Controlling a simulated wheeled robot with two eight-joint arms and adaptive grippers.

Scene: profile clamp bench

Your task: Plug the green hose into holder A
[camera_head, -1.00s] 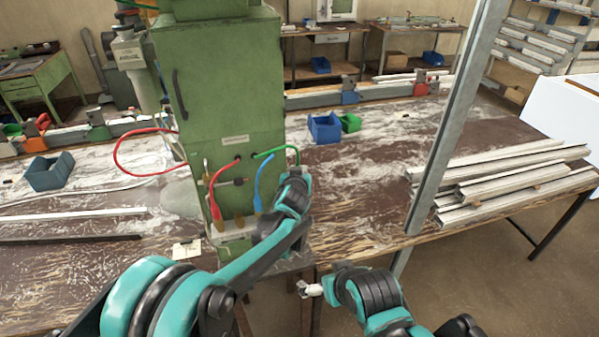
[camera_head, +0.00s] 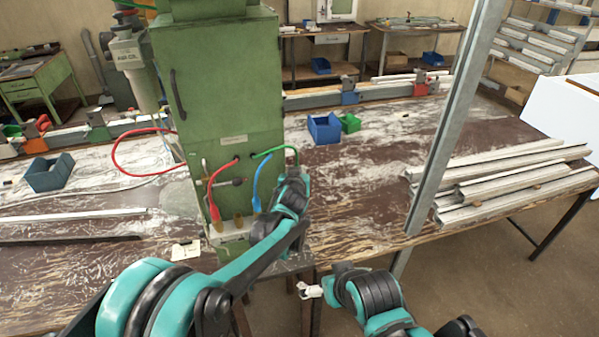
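The green hose (camera_head: 275,152) comes out of the front of the green machine cabinet (camera_head: 222,100) and bends down at its right end, behind my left gripper (camera_head: 294,178). My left gripper is at that hose end; its fingers are hidden by my own wrist, so I cannot tell whether it grips the hose. A holder block (camera_head: 232,232) stands low at the cabinet's front. The red hose (camera_head: 214,190) and the blue hose (camera_head: 257,185) run down to it. I cannot read which holder is A. My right gripper (camera_head: 310,291) is low, in front of the table edge, away from the hoses.
A grey metal post (camera_head: 449,130) stands right of the cabinet. Metal profiles (camera_head: 510,180) are stacked on the right of the table. A blue bin (camera_head: 324,128) and a green bin (camera_head: 350,123) stand behind.

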